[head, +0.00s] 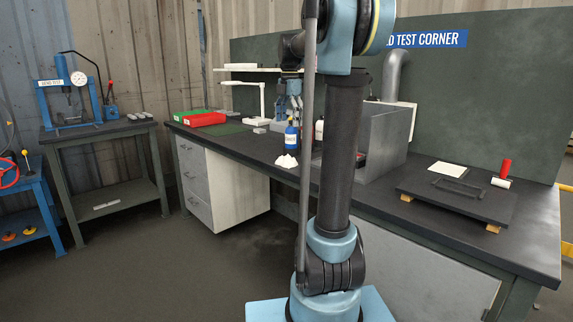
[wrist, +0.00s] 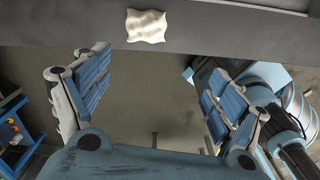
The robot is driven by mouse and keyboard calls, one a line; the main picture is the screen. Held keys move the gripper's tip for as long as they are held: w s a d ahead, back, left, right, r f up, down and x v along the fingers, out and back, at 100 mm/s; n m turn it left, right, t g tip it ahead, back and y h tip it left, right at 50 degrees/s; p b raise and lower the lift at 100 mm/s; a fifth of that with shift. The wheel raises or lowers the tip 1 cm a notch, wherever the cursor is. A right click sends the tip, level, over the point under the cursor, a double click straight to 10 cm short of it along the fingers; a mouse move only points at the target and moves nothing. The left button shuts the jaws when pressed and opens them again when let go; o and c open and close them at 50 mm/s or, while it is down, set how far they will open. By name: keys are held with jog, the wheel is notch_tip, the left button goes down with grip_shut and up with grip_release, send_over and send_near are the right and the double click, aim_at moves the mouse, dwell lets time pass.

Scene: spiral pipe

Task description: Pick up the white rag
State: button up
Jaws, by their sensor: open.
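The white rag (head: 286,161) lies as a small crumpled heap on the dark workbench (head: 262,153), close to its front edge, in the head view. In the wrist view the rag (wrist: 147,26) is a pale, wavy-edged patch near the top, on the bench strip. My gripper (wrist: 147,72) is open, with its blue-padded fingers wide apart and nothing between them. The rag appears beyond the fingertips, roughly centred between them, not touched. In the head view, my arm partly hides the gripper.
Red and green trays (head: 204,119) sit at the bench's left. A grey metal enclosure (head: 384,142) stands right of my arm. A dark raised board (head: 458,200) is farther right. Floor shows between the fingers.

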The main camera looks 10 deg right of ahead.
jog(key=w+n, duration=0.2)
jog(key=w, duration=0.1)
send_near(287, 156)
jog(key=f, duration=0.5)
jog(key=shift+w+d+f, duration=0.2)
jog(key=shift+w+a+f, duration=0.1)
jog(key=shift+f, duration=1.2)
jog(key=shift+w+a+f, duration=0.1)
jog(key=shift+f, duration=1.25)
jog(key=c, duration=1.2)
jog(key=shift+r, duration=0.1)
notch_tip(287, 156, up, 10)
jog(key=shift+f, duration=0.1)
